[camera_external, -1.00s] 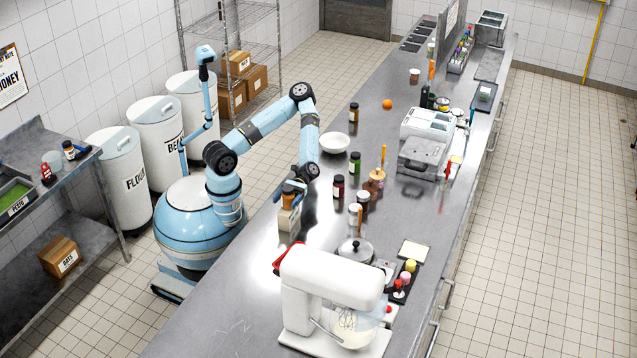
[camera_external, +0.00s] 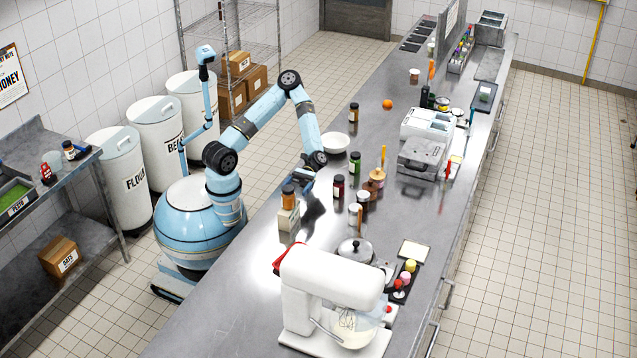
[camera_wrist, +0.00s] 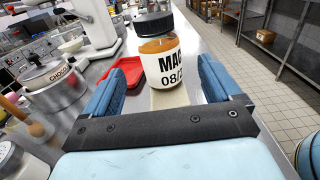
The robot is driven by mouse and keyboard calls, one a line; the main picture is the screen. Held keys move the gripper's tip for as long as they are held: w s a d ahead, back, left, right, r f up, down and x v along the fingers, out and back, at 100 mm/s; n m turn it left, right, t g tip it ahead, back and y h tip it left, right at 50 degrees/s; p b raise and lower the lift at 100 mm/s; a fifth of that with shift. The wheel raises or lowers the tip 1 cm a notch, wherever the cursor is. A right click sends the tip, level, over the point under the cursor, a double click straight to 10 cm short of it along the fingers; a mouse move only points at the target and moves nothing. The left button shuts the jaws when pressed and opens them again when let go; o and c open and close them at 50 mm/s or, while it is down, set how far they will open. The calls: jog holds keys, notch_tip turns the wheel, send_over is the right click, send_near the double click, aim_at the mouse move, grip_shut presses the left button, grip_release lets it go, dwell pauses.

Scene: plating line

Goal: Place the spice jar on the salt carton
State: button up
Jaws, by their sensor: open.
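The spice jar (camera_external: 288,193), with a dark lid, orange contents and a white label, stands upright on top of the pale salt carton (camera_external: 288,216) near the counter's left edge. My gripper (camera_external: 299,180) is just to the upper right of the jar and appears apart from it. In the wrist view the jar (camera_wrist: 160,62) shows ahead, between the lines of my two blue fingers, which are spread wide with nothing held. A pale strip of the carton (camera_wrist: 168,98) shows below the jar; the rest is hidden.
A white stand mixer (camera_external: 325,285) and a red item (camera_wrist: 145,85) are nearby. A white bowl (camera_external: 335,142) and several dark-lidded jars stand to the right. The steel counter (camera_external: 240,290) is bare in front of the carton.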

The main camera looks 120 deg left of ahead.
jog(key=shift+a, duration=1.55)
